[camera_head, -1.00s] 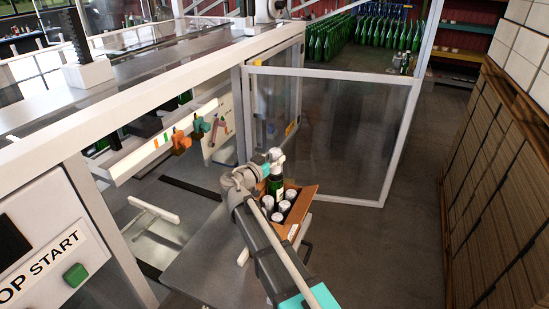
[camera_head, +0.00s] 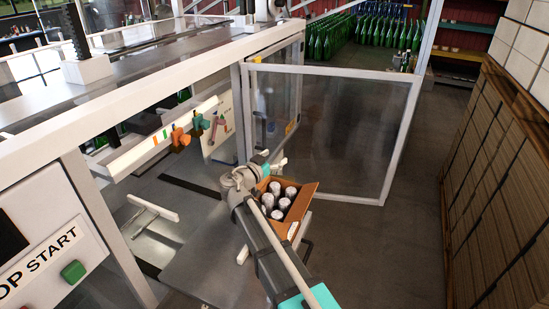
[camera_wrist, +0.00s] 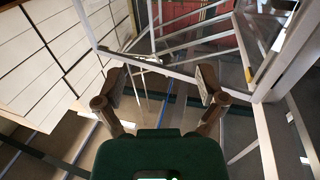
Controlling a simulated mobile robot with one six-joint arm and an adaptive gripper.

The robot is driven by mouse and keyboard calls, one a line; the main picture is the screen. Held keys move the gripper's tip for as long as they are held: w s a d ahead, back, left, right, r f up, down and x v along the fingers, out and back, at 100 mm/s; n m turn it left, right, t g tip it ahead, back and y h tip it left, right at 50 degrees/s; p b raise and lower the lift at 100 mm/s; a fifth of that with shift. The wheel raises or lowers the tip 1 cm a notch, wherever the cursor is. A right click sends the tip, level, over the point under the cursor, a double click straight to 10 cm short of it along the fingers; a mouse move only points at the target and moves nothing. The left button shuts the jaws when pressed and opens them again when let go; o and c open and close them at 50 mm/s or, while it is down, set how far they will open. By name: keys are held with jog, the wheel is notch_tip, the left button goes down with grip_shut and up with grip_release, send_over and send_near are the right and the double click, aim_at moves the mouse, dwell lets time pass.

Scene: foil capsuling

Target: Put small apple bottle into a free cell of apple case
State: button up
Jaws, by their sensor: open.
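The apple case (camera_head: 307,201) is an open brown carton at the centre of the head view. Several bottles with silver foil tops stand upright in it. A silver top (camera_head: 276,188) shows at its back left, where the green bottle was earlier; I take it to be the small apple bottle. My gripper (camera_head: 280,164) is beside the case's back left edge, partly hidden by my arm. In the wrist view my gripper (camera_wrist: 162,88) has its fingers wide apart with nothing between them. My arm hides part of the case's left side.
Stacked boxes (camera_head: 495,200) line the right side, with free floor between. Green bottles (camera_head: 375,35) stand far back.

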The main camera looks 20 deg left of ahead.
jog(key=shift+s, duration=0.15)
jog(key=v, duration=1.1)
jog(key=shift+s+a, duration=0.15)
jog(key=shift+s, duration=0.2)
dwell(1.5)
